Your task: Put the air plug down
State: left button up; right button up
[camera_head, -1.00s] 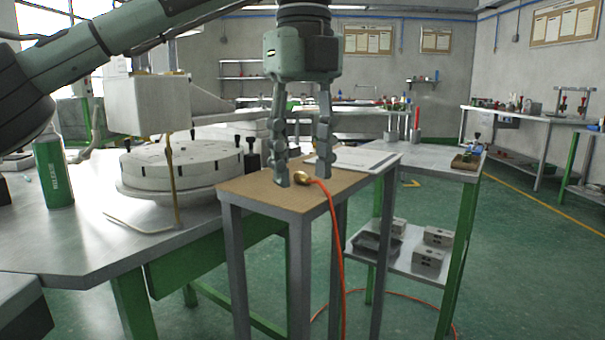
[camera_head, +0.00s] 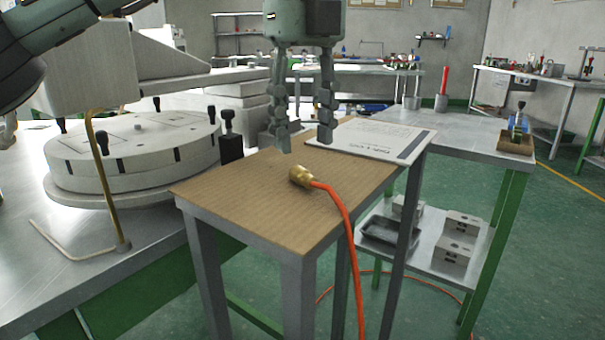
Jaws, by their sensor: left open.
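The air plug (camera_head: 302,176) is a small brass fitting on the end of an orange hose (camera_head: 348,230). It lies on the brown top of a small table (camera_head: 235,205), and its hose hangs over the front edge. My left gripper (camera_head: 306,144) points down above the same table, behind the plug. Its two fingers are spread apart with nothing between them, clear of the plug. My right gripper does not show.
A white printed sheet (camera_head: 372,139) lies at the table's back right. A round grey mould (camera_head: 135,150) stands on the metal bench at left. A metal table (camera_head: 455,133) with a lower shelf of blocks (camera_head: 458,238) stands at right.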

aim_at(301, 169)
pick_arm(q)
jog(key=f, duration=0.5)
jog(key=shift+w+a+f, duration=0.15)
jog(key=shift+w+a, duration=0.05)
jog(key=shift+a, duration=0.05)
jog(key=shift+c, duration=0.5)
grip_shut()
